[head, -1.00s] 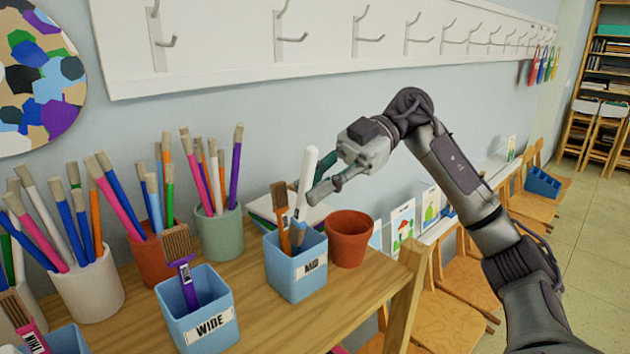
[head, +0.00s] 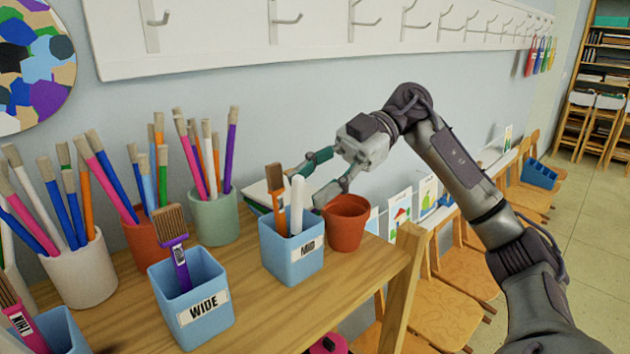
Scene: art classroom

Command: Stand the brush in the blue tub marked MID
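The blue tub marked MID (head: 292,262) stands on the wooden shelf top. A white-handled brush (head: 297,205) stands in it, handle up, its lower end hidden by the tub wall. An orange brush (head: 278,200) with brown bristles up stands beside it in the same tub. My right gripper (head: 305,182) is open around and just behind the top of the white brush, its two fingers spread apart. It does not appear to grip anything. My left gripper is out of view.
A blue tub marked WIDE (head: 203,305) with a purple brush stands at the front left. An empty-looking terracotta pot (head: 347,224) is just right of the MID tub. Several brush-filled pots stand at the left and back. Wall hooks (head: 285,18) run above.

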